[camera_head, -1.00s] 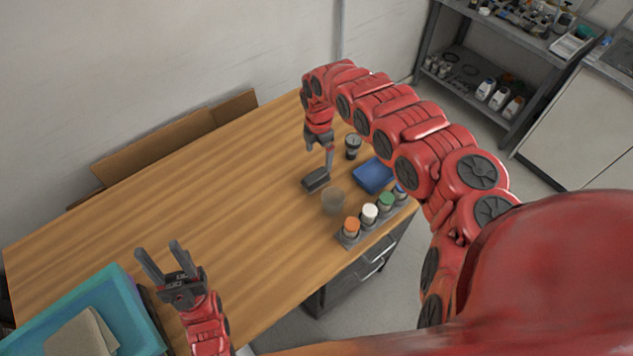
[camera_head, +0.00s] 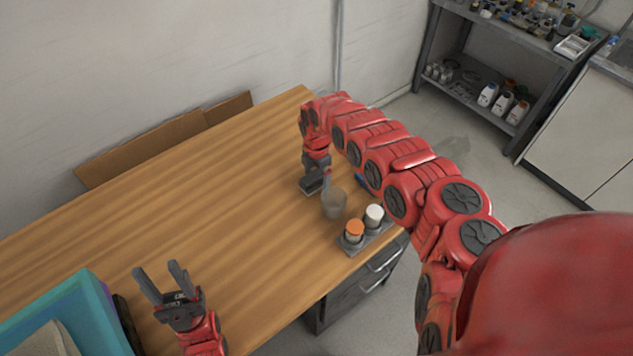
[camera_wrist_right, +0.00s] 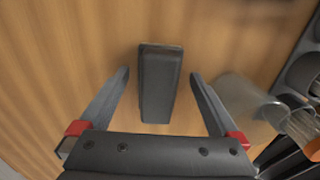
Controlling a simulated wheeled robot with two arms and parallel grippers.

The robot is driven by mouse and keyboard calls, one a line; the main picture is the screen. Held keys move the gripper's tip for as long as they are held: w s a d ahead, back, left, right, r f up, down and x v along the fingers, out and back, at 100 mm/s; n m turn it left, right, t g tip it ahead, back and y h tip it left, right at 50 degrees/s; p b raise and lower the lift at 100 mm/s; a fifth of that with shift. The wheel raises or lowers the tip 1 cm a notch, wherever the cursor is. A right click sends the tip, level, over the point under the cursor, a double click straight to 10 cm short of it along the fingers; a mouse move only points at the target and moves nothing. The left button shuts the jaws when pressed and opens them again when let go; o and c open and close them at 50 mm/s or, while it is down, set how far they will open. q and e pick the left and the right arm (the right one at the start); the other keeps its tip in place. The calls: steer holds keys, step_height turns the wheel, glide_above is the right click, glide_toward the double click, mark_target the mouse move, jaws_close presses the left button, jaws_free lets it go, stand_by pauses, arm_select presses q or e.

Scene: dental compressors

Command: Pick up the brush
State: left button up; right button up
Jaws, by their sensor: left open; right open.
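The brush appears to be the dark rectangular block (camera_head: 311,184) lying on the wooden table; its bristles are not visible. In the right wrist view the block (camera_wrist_right: 160,85) lies lengthwise between the two fingers of my right gripper (camera_wrist_right: 159,75), with a gap on each side. My right gripper (camera_head: 320,177) is open and points down at the block, partly covering it in the head view. I cannot tell whether the fingertips touch the table. My left gripper (camera_head: 157,267) is open and empty above the front left of the table.
A clear cup (camera_head: 333,205) stands just right of the block, close to my right finger. A grey rack (camera_head: 352,249) holds orange-capped and white-capped bottles near the table's edge. A teal bin (camera_head: 103,312) is at lower left. The middle of the wooden table (camera_head: 215,210) is clear.

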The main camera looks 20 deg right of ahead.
mark_target(316, 174)
steer(key=shift+r, duration=0.1)
steer(key=c, duration=1.5)
steer(key=shift+r, duration=0.1)
step_height(316, 174, up, 4)
steer(key=p, duration=0.3)
steer(key=shift+r, duration=0.25)
steer(key=s+a+p, duration=0.1)
steer(key=p, duration=0.1)
steer(key=s+a+p, duration=0.1)
steer(key=a+p, duration=0.1)
steer(key=s+a+p, duration=0.2)
steer(key=shift+r, duration=0.3)
steer(key=s+a+p, duration=0.1)
steer(key=a, duration=0.1)
steer(key=s+a+p, duration=0.1)
steer(key=s+a, duration=0.1)
steer(key=s+a+p, duration=0.1)
steer(key=s+a, duration=0.1)
steer(key=a, duration=0.1)
steer(key=shift+s+a+f+p, duration=0.1)
steer(key=shift+s+p, duration=0.05)
steer(key=shift+p, duration=0.25)
steer(key=shift+s+a, duration=0.2)
steer(key=shift+a, duration=0.15)
